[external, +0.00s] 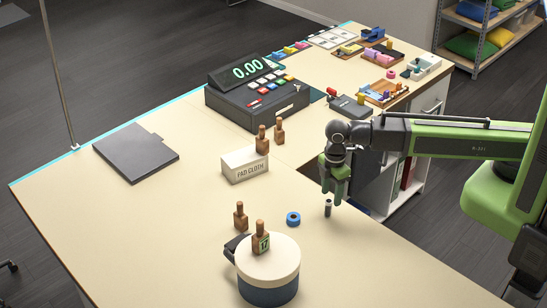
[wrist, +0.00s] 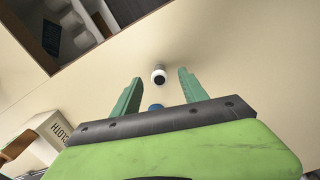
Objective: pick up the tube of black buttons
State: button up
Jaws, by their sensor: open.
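The tube of black buttons (external: 328,208) is a small dark cylinder with a pale end, standing upright on the cream counter near its right edge. In the wrist view the tube (wrist: 159,75) is seen nearly end-on, with a white rim and a dark centre, just beyond and between the fingertips. My gripper (external: 335,196) points down from above the tube in the external view, its green fingers close to the tube's top. In the wrist view my gripper (wrist: 160,80) has its fingers apart with nothing held. I cannot tell whether either finger touches the tube.
A blue ring (external: 293,218) lies left of the tube. A white cloth box (external: 245,164) and a cash register (external: 257,95) stand farther back. The counter right of the canister is clear.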

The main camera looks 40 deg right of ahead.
aim_at(328, 208)
jog(key=f+b, duration=0.4)
jog(key=f, duration=0.1)
jog(key=f+b, duration=0.2)
jog(key=shift+w+a+f, duration=0.2)
jog(key=shift+a, duration=0.05)
jog(key=shift+r, duration=0.15)
grip_shut()
